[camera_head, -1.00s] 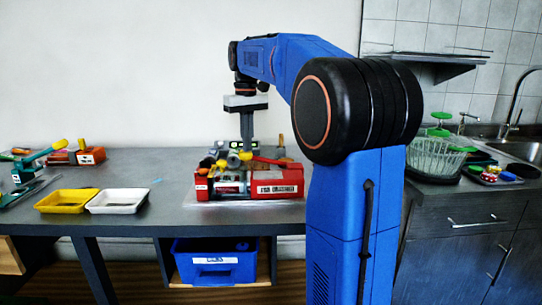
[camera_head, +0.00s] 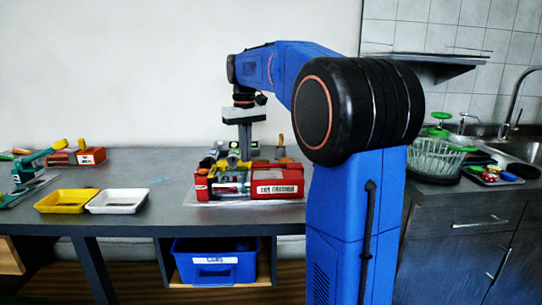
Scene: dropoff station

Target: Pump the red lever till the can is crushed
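The red can crusher (camera_head: 278,182), labelled "CAN CRUSHER", stands on the grey bench. A can (camera_head: 232,187), small and silvery, appears to lie in its front channel; how far it is squashed is too small to tell. My gripper (camera_head: 245,158) points straight down over the crusher's middle, its fingers together in one narrow column. Its tips are low, at the crusher's top. The red lever is mostly hidden behind or below the fingers, and its yellow knob cannot be made out clearly. Whether the fingertips touch the lever cannot be told.
A yellow tray (camera_head: 66,208) and a white tray (camera_head: 118,209) stand left of the crusher. A blue bin (camera_head: 214,270) labelled "CANS" sits on the shelf below. A green-levered device (camera_head: 30,170) is at far left. A sink and dish rack (camera_head: 436,157) are at right.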

